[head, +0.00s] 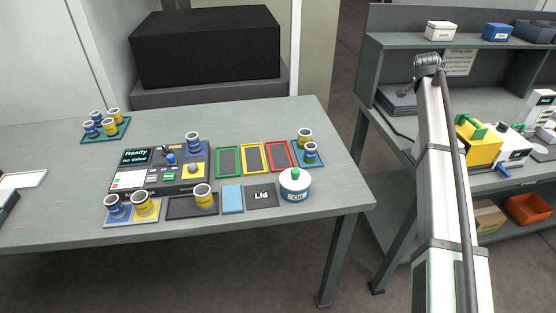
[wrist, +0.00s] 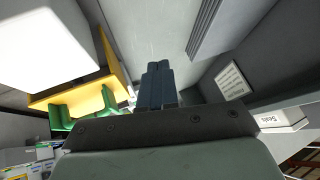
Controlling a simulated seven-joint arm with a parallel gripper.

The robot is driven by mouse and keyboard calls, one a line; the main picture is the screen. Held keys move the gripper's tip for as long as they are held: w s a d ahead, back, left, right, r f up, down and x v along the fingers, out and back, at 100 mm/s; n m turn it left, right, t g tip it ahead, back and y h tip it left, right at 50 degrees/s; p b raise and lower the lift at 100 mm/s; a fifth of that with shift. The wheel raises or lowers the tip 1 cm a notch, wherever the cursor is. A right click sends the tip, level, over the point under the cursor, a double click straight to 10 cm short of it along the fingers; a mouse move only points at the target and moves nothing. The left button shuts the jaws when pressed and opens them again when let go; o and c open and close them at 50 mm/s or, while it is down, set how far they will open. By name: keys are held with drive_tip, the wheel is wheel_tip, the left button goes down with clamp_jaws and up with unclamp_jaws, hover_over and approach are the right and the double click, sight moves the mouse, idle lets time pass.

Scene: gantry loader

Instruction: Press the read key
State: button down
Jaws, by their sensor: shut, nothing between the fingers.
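A dark console (head: 160,179) stands on the left table in the head view. Its display (head: 137,156) reads "Ready no value". Its face carries several keys, among them green keys (head: 168,177) and a red one; their labels are too small to read, so I cannot tell which is the read key. A blue-and-white pot (head: 193,142) stands at the console's back right. My gripper (wrist: 155,85) shows in the wrist view with its fingers shut and empty. It is over by the right-hand bench, well away from the console; I cannot make it out in the head view.
Several pots, a blue pad (head: 232,199), a "Lid" plate (head: 261,195), a white jar (head: 295,186) and green, yellow and red frames surround the console's front and right. The right bench (head: 385,124) holds a yellow box (head: 478,145), which shows near my gripper. A floor gap separates both tables.

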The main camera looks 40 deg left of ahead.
drive_tip(key=s+a+n, duration=0.2)
drive_tip(key=s+a, duration=0.4)
drive_tip(key=a, duration=0.5)
drive_tip(key=s+a+n, duration=0.2)
drive_tip(key=s+a, duration=0.4)
drive_tip(key=a, duration=0.4)
drive_tip(key=n+t+y, duration=0.1)
drive_tip(key=n+t, duration=0.1)
drive_tip(key=n, duration=1)
hover_over(166, 177)
drive_tip(key=shift+s+f, duration=0.1)
drive_tip(key=shift+f, duration=0.25)
drive_tip(key=shift+f, duration=4.45)
